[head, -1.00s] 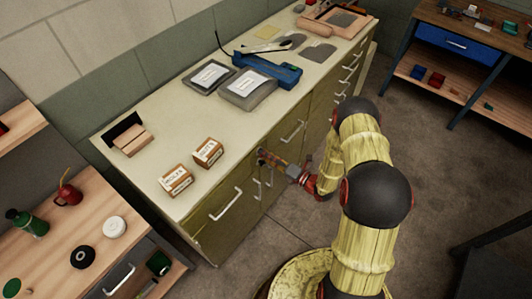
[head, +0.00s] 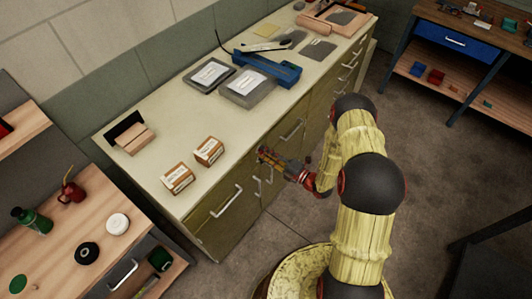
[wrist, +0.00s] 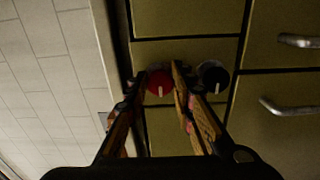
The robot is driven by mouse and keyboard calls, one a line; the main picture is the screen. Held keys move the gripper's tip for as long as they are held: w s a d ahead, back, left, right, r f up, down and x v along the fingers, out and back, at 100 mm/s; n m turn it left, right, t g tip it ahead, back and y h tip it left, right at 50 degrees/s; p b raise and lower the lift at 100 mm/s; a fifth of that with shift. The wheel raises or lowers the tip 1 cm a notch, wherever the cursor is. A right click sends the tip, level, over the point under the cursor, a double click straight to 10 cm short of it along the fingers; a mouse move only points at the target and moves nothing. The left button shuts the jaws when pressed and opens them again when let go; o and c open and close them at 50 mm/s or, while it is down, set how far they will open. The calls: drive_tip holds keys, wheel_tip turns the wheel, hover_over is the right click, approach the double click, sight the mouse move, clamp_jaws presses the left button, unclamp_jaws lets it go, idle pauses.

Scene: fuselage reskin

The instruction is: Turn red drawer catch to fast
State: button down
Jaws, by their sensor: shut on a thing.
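The red drawer catch (wrist: 159,83) is a round red knob with a short white mark pointing down in the wrist view. It sits on the olive cabinet front, just below a dark gap between panels. My gripper (wrist: 155,80) has one finger on each side of it and is shut on it. In the head view my gripper (head: 268,156) is at the cabinet front, below the counter edge, and the red catch is hidden there. A black knob (wrist: 213,77) with a white mark sits just right of the right finger in the wrist view.
Drawer handles (wrist: 287,107) stick out nearby. The cabinet top (head: 215,120) holds two small boxes (head: 178,179), grey trays (head: 249,88) and a blue tool (head: 268,68). A wooden bench (head: 102,209) stands at the left.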

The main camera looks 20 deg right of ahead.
drive_tip(key=c, duration=1.5)
unclamp_jaws()
drive_tip(key=shift+c, duration=0.2)
drive_tip(key=shift+d, duration=0.1)
drive_tip(key=v, duration=1.2)
